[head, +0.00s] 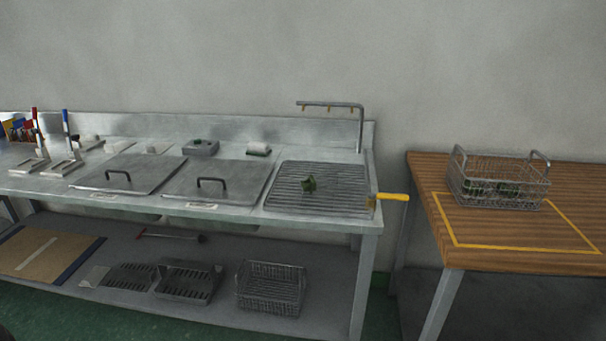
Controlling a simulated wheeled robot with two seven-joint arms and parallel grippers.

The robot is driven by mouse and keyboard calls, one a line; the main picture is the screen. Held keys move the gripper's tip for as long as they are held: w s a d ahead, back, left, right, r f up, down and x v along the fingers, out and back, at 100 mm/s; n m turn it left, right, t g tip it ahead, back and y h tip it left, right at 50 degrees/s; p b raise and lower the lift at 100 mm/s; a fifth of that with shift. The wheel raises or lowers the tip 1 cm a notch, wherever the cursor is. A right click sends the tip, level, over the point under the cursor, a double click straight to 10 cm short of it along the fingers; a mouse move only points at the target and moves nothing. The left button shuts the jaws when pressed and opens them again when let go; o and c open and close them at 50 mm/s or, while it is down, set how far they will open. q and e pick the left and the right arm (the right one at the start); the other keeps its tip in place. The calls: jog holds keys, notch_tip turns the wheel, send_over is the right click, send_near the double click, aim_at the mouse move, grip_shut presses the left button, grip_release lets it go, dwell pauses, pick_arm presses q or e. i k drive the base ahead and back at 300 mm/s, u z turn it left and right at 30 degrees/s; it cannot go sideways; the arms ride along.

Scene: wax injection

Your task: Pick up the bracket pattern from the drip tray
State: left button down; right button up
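The bracket pattern (309,184) is a small dark green piece. It lies on the drip tray (345,199), a slatted metal grate at the right end of the steel bench. Nothing touches the pattern from above. Neither of my grippers shows in the head view.
Two lidded wells with black handles (211,184) lie left of the tray. A hooked rail (361,125) rises behind it, and a yellow handle (393,197) sticks out at its right. A wire basket (498,203) with green pieces stands on the wooden table (480,258), past a gap.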

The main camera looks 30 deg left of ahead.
aim_at(309, 184)
jog(key=u, duration=0.8)
jog(key=i, duration=0.8)
jog(key=u, duration=0.95)
